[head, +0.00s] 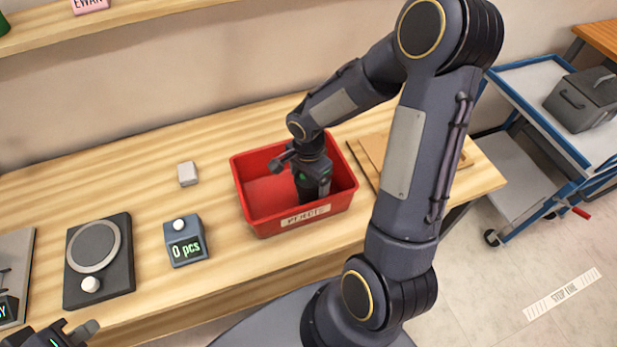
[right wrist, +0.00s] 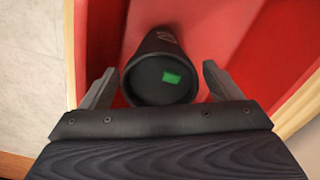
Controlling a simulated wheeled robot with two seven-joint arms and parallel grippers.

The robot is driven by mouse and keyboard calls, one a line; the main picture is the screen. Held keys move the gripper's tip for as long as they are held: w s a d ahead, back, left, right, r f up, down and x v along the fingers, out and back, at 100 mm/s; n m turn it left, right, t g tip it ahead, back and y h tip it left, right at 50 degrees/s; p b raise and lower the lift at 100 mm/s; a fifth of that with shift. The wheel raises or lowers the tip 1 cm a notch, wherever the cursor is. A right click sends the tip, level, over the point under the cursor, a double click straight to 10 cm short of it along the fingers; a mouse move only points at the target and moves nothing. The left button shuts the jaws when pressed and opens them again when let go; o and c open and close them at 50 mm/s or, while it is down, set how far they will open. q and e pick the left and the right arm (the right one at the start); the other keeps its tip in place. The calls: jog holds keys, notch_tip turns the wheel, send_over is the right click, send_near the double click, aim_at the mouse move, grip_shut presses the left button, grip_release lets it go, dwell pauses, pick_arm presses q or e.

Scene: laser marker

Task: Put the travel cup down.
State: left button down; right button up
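The dark travel cup (right wrist: 160,75) is inside the red bin (head: 250,210); a green patch shows on its near end in the right wrist view. My right gripper (head: 312,178) reaches down into the bin. Its two fingers (right wrist: 160,85) stand on either side of the cup with a gap showing on both sides, so it is open around the cup. In the head view the gripper and arm cover much of the cup. My left gripper (head: 62,336) is at the bottom left corner, partly cut off by the frame edge; its opening is unclear.
The bin stands on a wooden bench with a wooden board (head: 368,150) to its right. Left of it are a counter display reading 0 pcs (head: 186,247), a small white block (head: 187,173) and a dark round-topped device (head: 97,270). A blue cart (head: 520,85) stands at right.

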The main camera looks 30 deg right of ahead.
notch_tip(320, 180, up, 12)
jog(key=s+a+r+n+t+y, duration=0.2)
jog(key=s+a+r+n, duration=0.1)
jog(key=s+n, duration=0.4)
jog(key=s+a+r+n+t+y, duration=0.1)
jog(key=s+a+r+n+t, duration=0.2)
jog(key=s+n, duration=0.4)
jog(key=shift+s+a+r+n+t+y, duration=0.2)
jog(key=shift+a+r+n+t+y, duration=0.1)
jog(key=shift+a+y, duration=0.15)
dwell(0.8)
